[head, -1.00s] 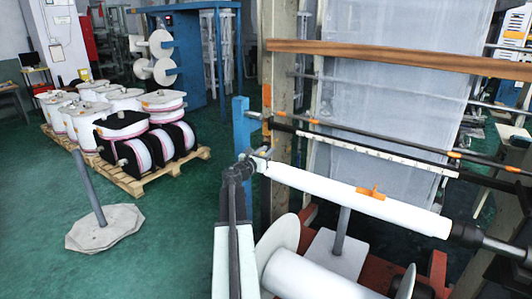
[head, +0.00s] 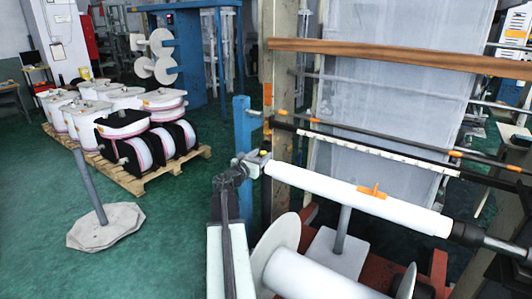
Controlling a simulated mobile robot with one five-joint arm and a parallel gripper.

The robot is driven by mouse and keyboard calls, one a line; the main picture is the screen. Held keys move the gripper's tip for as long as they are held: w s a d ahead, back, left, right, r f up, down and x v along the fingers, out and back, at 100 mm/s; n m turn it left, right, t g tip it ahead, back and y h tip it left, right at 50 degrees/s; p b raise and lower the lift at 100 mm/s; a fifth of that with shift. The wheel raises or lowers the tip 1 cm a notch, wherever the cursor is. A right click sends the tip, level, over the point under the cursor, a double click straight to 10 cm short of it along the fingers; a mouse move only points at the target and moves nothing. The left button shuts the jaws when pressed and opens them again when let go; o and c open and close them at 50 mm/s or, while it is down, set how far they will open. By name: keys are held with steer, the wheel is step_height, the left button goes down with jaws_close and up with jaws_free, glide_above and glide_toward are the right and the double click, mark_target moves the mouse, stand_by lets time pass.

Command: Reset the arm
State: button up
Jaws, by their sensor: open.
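My arm rises from the lower middle of the head view. My gripper (head: 254,164) is at its far end, small in the picture, near the left end of a white film roll (head: 320,188). It is open, and I see nothing held in it. Whether it touches the roll's end cannot be told. An orange piece (head: 372,191) sits on the roll. The roll's right end meets a dark shaft (head: 468,234).
A large white spool (head: 310,276) lies below the roll. A blue post (head: 242,125) stands behind my gripper. Several wrapped reels (head: 122,124) stand on a wooden pallet (head: 130,180). A grey pole with a flat base (head: 106,228) stands on the green floor, with clear floor around it.

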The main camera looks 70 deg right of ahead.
steer(key=shift+w+a, duration=0.2)
steer(key=shift+a, duration=1)
